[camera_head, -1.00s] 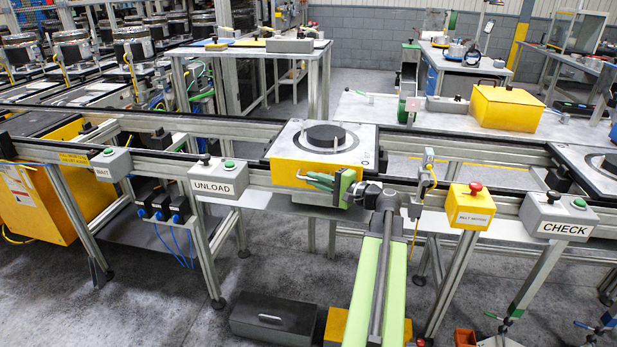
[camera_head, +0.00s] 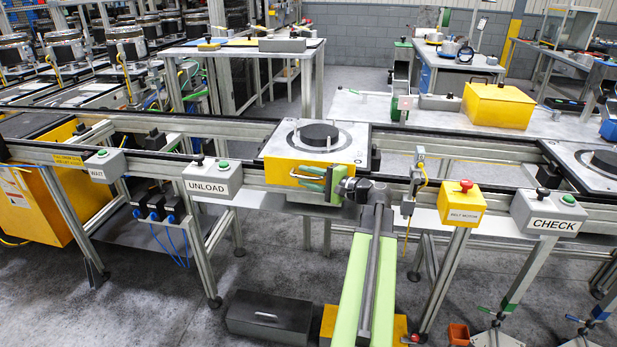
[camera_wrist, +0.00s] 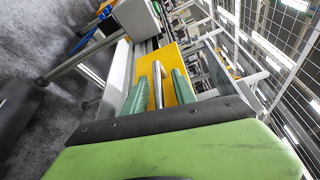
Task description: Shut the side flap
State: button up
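The flap appears to be the yellow panel (camera_head: 283,170) on the front side of the pallet (camera_head: 357,149), with a black disc (camera_head: 319,134) on top. I cannot tell its exact angle. A metal handle bar (camera_wrist: 158,84) stands out from the panel. My gripper (camera_head: 310,177) is at the panel's front. In the wrist view my gripper's green fingers (camera_wrist: 160,94) lie on either side of the bar. Yellow shows between the bar and each finger, so the fingers look open around it. In the head view the gripper partly hides the panel.
The UNLOAD box (camera_head: 213,179) is left of my gripper. A sensor bracket (camera_head: 416,180) and the yellow BELT MOTOR box (camera_head: 461,205) are to its right. The conveyor rail (camera_head: 480,183) runs across. A dark toolbox (camera_head: 270,316) lies on the floor below.

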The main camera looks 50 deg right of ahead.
jog(key=s+d+r+p, duration=0.1)
jog(key=s+d, duration=0.2)
jog(key=s, duration=1.4)
jog(key=shift+r, duration=0.2)
